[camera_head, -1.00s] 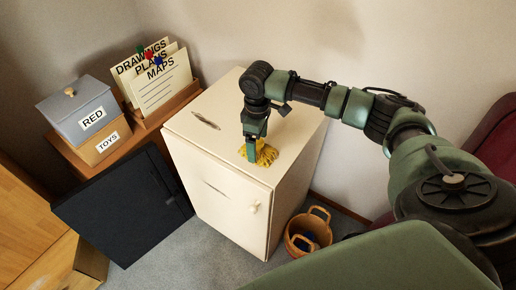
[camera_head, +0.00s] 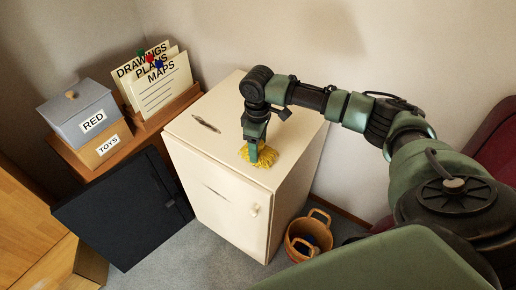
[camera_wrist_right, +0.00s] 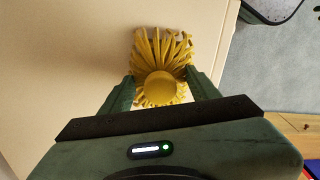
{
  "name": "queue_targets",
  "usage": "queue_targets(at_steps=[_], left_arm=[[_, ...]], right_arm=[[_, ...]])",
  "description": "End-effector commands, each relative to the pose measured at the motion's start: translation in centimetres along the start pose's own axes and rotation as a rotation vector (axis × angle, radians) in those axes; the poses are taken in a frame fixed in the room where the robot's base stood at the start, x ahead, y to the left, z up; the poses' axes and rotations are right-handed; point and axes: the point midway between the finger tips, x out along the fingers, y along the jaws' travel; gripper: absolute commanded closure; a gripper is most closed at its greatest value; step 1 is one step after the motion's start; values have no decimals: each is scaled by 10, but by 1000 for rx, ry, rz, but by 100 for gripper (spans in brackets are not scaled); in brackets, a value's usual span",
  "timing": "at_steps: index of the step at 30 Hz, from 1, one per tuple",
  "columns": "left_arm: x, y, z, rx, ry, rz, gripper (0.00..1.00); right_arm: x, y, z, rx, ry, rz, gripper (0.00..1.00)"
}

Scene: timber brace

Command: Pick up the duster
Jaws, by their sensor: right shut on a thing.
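The duster (camera_head: 266,155) is a yellow, fringed thing on the top of the cream cabinet (camera_head: 230,105), near its front right edge. In the right wrist view the duster (camera_wrist_right: 162,60) shows its round yellow knob between the two green fingers. My right gripper (camera_head: 254,158) points down at the cabinet top and is shut on the duster; it also shows in the right wrist view (camera_wrist_right: 160,88). The fringe spreads out beyond the fingers and appears to rest on the cabinet top. My left gripper is not in view.
The cabinet has a slot in its top and a round knob (camera_head: 254,210) on its front. A wicker basket (camera_head: 308,237) stands on the floor to its right. A dark panel (camera_head: 122,208), boxes (camera_head: 82,113) and a card file (camera_head: 160,90) are to the left.

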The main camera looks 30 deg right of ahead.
Motion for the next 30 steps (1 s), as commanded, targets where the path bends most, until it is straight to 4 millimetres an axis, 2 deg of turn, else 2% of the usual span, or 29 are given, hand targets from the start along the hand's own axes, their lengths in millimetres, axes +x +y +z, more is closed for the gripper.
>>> queue_targets(at_steps=[4,8,15,21,25,30], left_arm=[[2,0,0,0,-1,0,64],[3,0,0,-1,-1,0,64],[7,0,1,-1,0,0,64],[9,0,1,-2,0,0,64],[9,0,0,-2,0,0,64],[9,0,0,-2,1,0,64]], right_arm=[[-21,0,-1,0,4,2,80],[-51,1,-1,-1,6,3,80],[-121,1,-1,1,6,4,80],[-166,0,-1,-1,5,2,81],[-182,0,-1,0,2,1,81],[-191,0,0,1,0,0,81]])
